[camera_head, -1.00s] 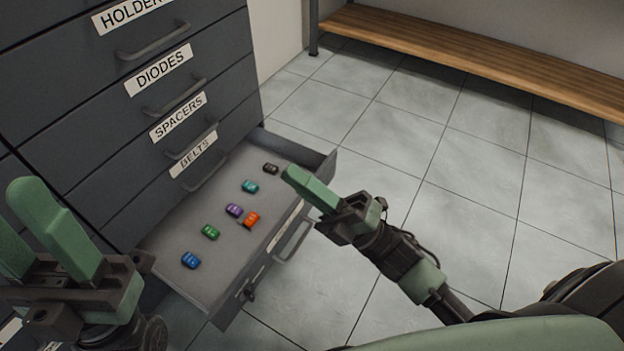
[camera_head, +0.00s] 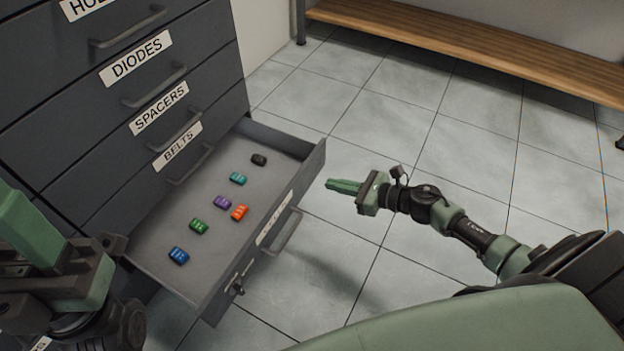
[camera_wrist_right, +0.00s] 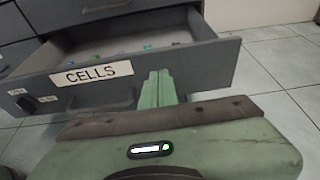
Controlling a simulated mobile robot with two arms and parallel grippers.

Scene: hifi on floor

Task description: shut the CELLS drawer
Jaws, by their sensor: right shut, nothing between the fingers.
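The CELLS drawer (camera_head: 270,230) is pulled out at the bottom of the dark grey cabinet, with several small coloured cells lying in it. Its CELLS label (camera_wrist_right: 91,73) and bar handle (camera_wrist_right: 102,103) show in the right wrist view. My right gripper (camera_head: 328,184) is shut and empty, in front of the drawer's front near its far end, pointing at it. In the head view a small gap shows between fingertips and drawer front. My left gripper (camera_head: 28,230) is at the lower left, beside the cabinet; its green fingers are partly cut off by the picture edge.
Closed drawers marked DIODES (camera_head: 136,58), SPACERS (camera_head: 159,108) and BELTS (camera_head: 177,146) are stacked above the open one. A wooden bench (camera_head: 470,45) runs along the back wall. The tiled floor (camera_head: 440,150) right of the drawer is clear.

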